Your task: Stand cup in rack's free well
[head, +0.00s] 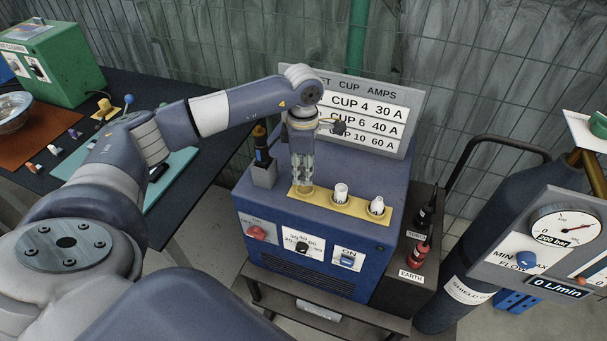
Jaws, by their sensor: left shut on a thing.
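My left gripper (303,178) reaches down from above to the left end of the yellow rack (358,207) on the blue machine. It is shut on the cup, which is mostly hidden between the fingers; I cannot tell whether its lower end is in the rack's left well or just above it. A white cup (341,193) stands upright in the middle of the rack. Another white cup (377,205) with dark marking stands at the rack's right end. My right gripper is not in view.
A sign (364,112) listing cups and amps stands behind the rack. A dark torch-like tool in a grey holder (265,174) is close left of my gripper. A gas cylinder (500,215) and gauge panel (555,245) stand at right. A cluttered dark table is at left.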

